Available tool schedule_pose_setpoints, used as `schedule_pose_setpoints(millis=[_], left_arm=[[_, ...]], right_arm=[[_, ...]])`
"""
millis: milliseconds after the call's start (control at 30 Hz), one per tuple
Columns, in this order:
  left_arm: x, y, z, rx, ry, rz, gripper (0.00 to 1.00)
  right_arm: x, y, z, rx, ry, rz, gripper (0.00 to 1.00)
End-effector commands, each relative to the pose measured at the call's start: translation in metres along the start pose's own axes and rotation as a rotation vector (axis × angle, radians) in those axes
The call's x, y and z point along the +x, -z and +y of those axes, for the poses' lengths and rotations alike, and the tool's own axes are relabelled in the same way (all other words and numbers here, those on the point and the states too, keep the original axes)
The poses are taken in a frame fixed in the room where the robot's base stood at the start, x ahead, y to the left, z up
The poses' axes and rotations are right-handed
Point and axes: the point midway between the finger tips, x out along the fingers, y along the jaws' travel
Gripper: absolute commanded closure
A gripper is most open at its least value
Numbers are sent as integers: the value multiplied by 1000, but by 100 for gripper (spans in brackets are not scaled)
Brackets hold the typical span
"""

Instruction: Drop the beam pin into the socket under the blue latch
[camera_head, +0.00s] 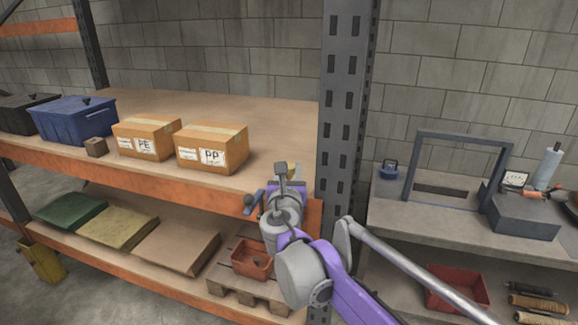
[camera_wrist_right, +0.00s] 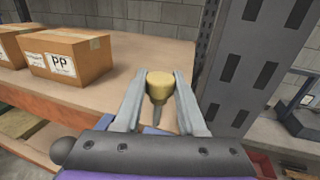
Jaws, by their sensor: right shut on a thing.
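My right gripper (camera_wrist_right: 160,92) is shut on the beam pin (camera_wrist_right: 160,84), which has a yellow round head and a dark, narrowing shank pointing down between the fingers. In the head view the right gripper (camera_head: 282,170) is at the right end of the upper shelf, beside the grey upright. In the wrist view, blue shows just below the pin, mostly hidden by my gripper. I cannot see the socket. My left gripper is out of view.
The grey perforated upright (camera_head: 343,110) stands close right of the gripper. Cardboard boxes PP (camera_head: 198,158) and PE (camera_head: 140,145) and a blue bin (camera_head: 75,122) are on the shelf to the left. A workbench (camera_head: 400,212) with a grey frame stands at right.

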Motion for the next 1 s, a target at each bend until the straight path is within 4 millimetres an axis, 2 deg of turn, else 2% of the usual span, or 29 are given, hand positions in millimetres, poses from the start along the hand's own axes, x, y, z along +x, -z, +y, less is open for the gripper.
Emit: schedule_pose_setpoints(millis=[100,400,1000], left_arm=[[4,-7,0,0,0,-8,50],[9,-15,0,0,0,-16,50],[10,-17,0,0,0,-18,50]], right_arm=[[-1,16,0,0,0,3,100],[0,40,0,0,0,2,100],[0,45,0,0,0,1,100]])
